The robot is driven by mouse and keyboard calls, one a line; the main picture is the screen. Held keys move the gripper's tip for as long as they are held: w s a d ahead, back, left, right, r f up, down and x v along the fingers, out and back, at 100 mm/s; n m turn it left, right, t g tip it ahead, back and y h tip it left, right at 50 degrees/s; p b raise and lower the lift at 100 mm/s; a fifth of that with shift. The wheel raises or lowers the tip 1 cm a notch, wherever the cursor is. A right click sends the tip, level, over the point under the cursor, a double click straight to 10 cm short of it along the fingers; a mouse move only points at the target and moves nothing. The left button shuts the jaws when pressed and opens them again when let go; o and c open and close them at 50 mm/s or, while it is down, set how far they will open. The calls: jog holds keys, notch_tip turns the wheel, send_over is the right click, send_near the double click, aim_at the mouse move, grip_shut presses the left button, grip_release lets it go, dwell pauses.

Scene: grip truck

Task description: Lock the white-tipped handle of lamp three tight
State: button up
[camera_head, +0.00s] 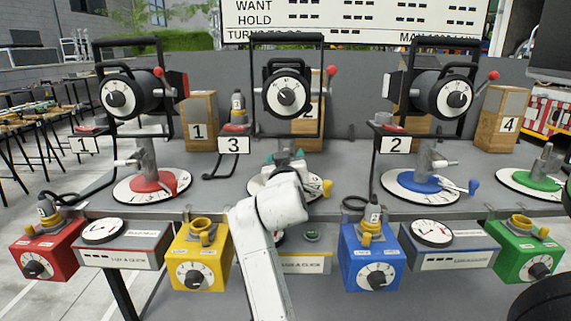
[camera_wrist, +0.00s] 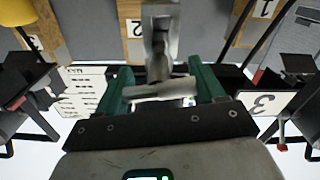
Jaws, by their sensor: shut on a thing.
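Lamp three (camera_head: 286,93) hangs in the middle black frame, beside the plate marked 3 (camera_head: 233,145). The same plate shows in the wrist view (camera_wrist: 264,103). My gripper (camera_head: 284,158) reaches up to the lamp's post from the front, and its wrist hides most of the lower post. In the wrist view, the grey post (camera_wrist: 160,45) stands between the two green fingers of my gripper (camera_wrist: 162,88). A pale grey handle (camera_wrist: 158,91) lies across between these fingers, and they are shut on it. I cannot make out its white tip clearly.
The middle round base (camera_head: 258,188), with a yellow-knobbed lever (camera_head: 326,186), is partly behind my arm. Lamps one (camera_head: 125,97) and two (camera_head: 448,97) stand on either side. Yellow (camera_head: 197,268) and blue (camera_head: 371,265) boxes flank my arm at the table front.

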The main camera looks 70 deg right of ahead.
jog(key=shift+f, duration=0.2)
dwell(0.3)
jog(key=o, duration=1)
jog(key=shift+r, duration=0.1)
jog(key=shift+c, duration=0.2)
jog(key=v, duration=1)
jog(key=shift+s+a, duration=0.15)
jog(key=shift+a, duration=0.2)
jog(key=shift+a, duration=0.1)
